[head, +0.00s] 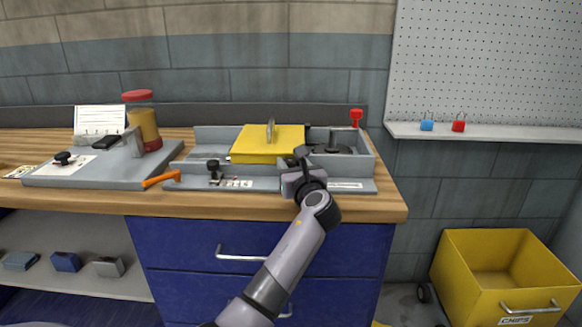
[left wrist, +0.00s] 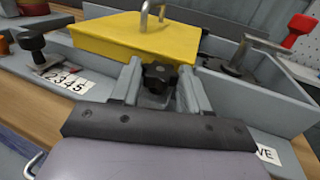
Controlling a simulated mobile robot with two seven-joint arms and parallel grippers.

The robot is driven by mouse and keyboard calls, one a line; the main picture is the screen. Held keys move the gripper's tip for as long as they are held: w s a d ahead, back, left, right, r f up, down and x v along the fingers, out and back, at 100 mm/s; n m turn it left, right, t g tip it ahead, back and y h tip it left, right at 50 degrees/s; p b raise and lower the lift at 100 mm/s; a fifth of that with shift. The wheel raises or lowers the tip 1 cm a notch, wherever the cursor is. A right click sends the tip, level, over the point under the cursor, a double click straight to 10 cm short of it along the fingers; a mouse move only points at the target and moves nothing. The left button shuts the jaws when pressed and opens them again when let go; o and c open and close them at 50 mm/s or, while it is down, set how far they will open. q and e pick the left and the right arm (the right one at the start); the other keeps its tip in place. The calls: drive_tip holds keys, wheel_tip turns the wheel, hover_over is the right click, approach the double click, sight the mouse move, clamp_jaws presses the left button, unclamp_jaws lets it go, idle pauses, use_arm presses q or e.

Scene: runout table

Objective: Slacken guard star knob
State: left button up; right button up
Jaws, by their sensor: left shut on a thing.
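The black star knob (left wrist: 160,76) sits in front of the yellow guard (left wrist: 135,38), which carries a metal handle on top. My left gripper (head: 302,160) is at the front right corner of the yellow guard (head: 262,151) in the head view. In the left wrist view its two grey fingers stand on either side of the star knob, shut on it. The knob's underside and stem are hidden. The gripper largely covers the knob in the head view. My right gripper is not in view.
A red knob (head: 356,115) rises at the back right. A grey plate (head: 65,174) and a red-lidded jar (head: 146,128) are left. A yellow chip bin (head: 465,272) stands right.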

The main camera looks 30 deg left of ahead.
use_arm(q)
drive_tip(key=shift+w+d+f+n+g+y, duration=0.1)
drive_tip(key=shift+w+f+n+g+y, duration=0.05)
drive_tip(key=shift+n+g+y, duration=0.65)
drive_tip(key=shift+g, duration=0.5)
drive_tip(key=o, duration=1.1)
drive_tip(key=shift+c, duration=0.2)
drive_tip(key=shift+r, duration=0.2)
drive_tip(key=shift+t, duration=0.3)
